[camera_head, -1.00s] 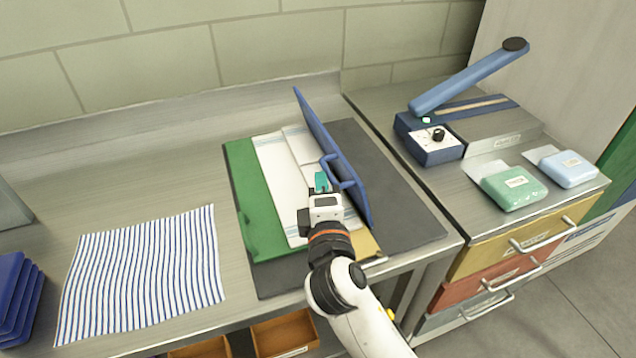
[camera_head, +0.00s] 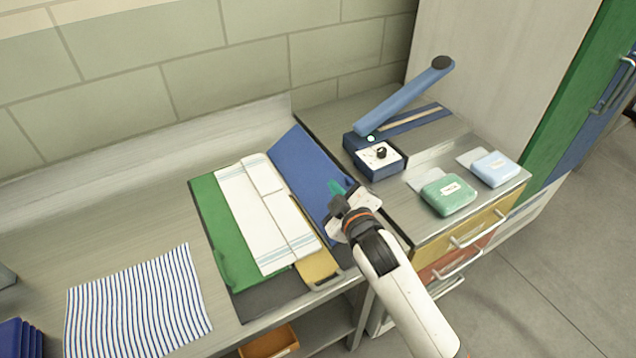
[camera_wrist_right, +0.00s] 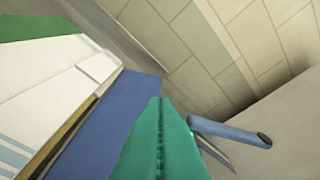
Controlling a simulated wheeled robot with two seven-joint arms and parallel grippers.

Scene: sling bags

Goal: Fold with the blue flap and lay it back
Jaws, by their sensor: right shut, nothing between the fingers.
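The folding board lies on the steel counter with a green flap (camera_head: 222,226) on its left, a yellow panel (camera_head: 318,266) at its front and the blue flap (camera_head: 301,160) on its right. The blue flap looks open, out to the right. A folded white cloth with pale blue stripes (camera_head: 262,222) lies on the green flap and the middle of the board. My right gripper (camera_head: 337,189) is over the right side of the blue flap, its green fingers shut and empty. In the right wrist view the fingers (camera_wrist_right: 160,140) hide part of the blue flap (camera_wrist_right: 112,118). My left gripper is out of view.
A blue-striped cloth (camera_head: 138,305) lies on the counter at left, with blue stacked items (camera_head: 20,338) in the corner. A sealer with a raised blue arm (camera_head: 405,97) and green (camera_head: 447,195) and light blue packs (camera_head: 495,168) stand on the right cabinet.

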